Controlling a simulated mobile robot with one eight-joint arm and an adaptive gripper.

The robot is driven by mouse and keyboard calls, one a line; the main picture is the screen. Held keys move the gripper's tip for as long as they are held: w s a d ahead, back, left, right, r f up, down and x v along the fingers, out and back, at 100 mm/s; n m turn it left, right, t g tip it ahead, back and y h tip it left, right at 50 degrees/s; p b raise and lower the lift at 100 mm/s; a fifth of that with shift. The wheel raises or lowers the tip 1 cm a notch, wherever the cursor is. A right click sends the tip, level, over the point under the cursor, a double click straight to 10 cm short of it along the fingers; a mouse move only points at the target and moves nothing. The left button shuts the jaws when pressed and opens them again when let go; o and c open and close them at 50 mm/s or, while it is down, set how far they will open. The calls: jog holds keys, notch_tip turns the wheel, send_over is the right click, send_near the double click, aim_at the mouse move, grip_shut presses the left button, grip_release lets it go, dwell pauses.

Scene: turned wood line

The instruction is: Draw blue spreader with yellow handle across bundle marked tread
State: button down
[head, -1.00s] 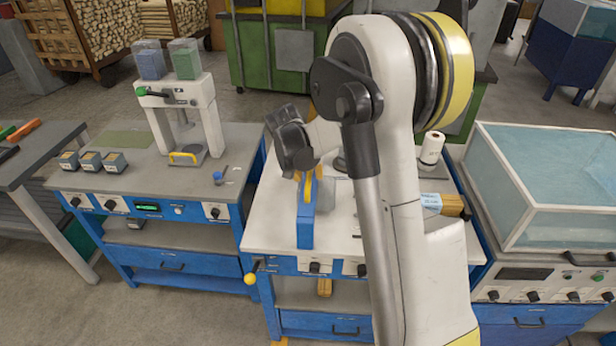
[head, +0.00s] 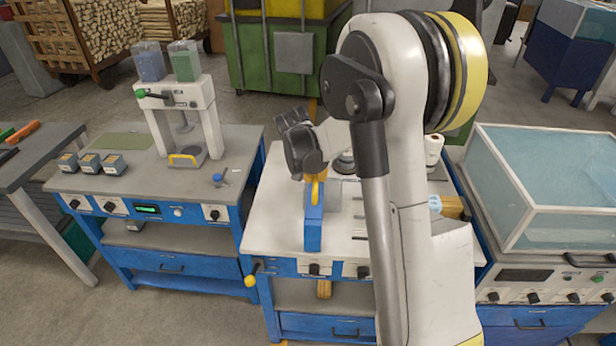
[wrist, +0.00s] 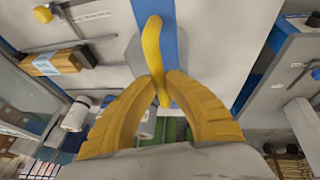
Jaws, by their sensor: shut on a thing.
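My gripper (wrist: 166,88) is shut on the yellow handle (wrist: 152,48) of the blue spreader, its ribbed yellow fingers on either side. The blue spreader (head: 313,232) shows in the head view at the left part of the white bench, below my gripper (head: 316,172). I cannot tell whether its lower end touches the bench. A bundle of wood strips (wrist: 62,62) with a light blue label lies to the left in the wrist view, apart from the spreader. In the head view this bundle (head: 452,207) is partly hidden behind my arm. The label's wording is too small to read.
The white bench top (head: 275,215) has bare room left of the spreader. A white roll (head: 434,150) stands at the back right. A clear-sided tank (head: 545,190) stands to the right. A press bench (head: 115,175) with several small boxes stands to the left, across a gap.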

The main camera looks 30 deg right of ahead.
jog(key=s+d, duration=0.8)
jog(key=d, duration=0.5)
jog(key=s+d+b, duration=0.1)
jog(key=s+d, duration=0.8)
jog(key=d, duration=0.4)
jog(key=s+d, duration=0.9)
jog(key=d, duration=0.4)
jog(key=shift+s+b, duration=0.2)
jog(key=shift+b, duration=0.1)
jog(key=c, duration=1.4)
grip_release()
jog(key=shift+s+d, duration=0.1)
jog(key=shift+r, duration=0.1)
jog(key=v, duration=1.1)
jog(key=shift+a+r, duration=0.25)
jog(key=shift+r, duration=0.1)
